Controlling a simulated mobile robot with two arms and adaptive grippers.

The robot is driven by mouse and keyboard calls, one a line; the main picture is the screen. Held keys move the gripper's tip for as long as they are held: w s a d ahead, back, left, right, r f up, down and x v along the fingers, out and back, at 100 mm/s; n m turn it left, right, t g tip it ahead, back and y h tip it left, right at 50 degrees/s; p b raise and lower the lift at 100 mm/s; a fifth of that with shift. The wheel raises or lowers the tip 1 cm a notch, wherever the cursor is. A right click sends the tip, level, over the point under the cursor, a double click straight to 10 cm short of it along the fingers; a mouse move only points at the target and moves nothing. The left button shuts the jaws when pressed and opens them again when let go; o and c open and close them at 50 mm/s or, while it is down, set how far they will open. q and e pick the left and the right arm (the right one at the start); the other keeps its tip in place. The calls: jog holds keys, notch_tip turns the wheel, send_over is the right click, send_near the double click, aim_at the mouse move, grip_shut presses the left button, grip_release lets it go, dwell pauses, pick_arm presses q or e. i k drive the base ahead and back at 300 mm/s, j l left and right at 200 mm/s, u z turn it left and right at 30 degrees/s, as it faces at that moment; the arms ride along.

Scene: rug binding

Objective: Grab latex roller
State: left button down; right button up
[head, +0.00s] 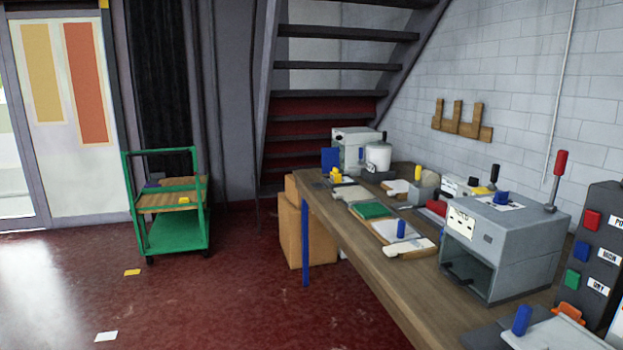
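I cannot tell for certain which item is the latex roller. A red rounded item (436,207) lies on the workbench (352,243), left of the grey machine. A blue upright handle (401,229) stands near a pale flat piece (409,249) on the bench. Another blue handle (522,319) stands on a light plate at the lower right. Neither of my grippers shows in the head view.
A grey box machine (504,241) and a dark panel with coloured buttons (603,245) stand on the right. Cardboard boxes (290,232) sit beside the bench. The red floor between is mostly clear.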

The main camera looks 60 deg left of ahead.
aim_at(336, 177)
jog(key=u, duration=1.8)
jog(key=i+j+u, duration=0.4)
jog(key=i, duration=0.5)
jog(key=i+u, duration=0.4)
jog(key=i, duration=0.5)
jog(key=i+z, duration=0.1)
jog(key=i, duration=0.5)
jog(key=i+j+z, duration=0.15)
jog(key=i, duration=0.45)
jog(key=i+j+z, duration=0.1)
jog(key=i, duration=0.5)
jog(key=i+j+z, duration=0.15)
jog(key=i+z, duration=0.15)
jog(key=z, duration=0.15)
jog(key=i+j+z, duration=0.2)
jog(key=z, duration=0.25)
jog(key=i+j+z, duration=0.3)
jog(key=z, duration=0.15)
jog(key=i+j+z, duration=0.15)
jog(key=j+z, duration=0.3)
jog(key=i+j+z, duration=0.1)
jog(key=j+z, duration=0.35)
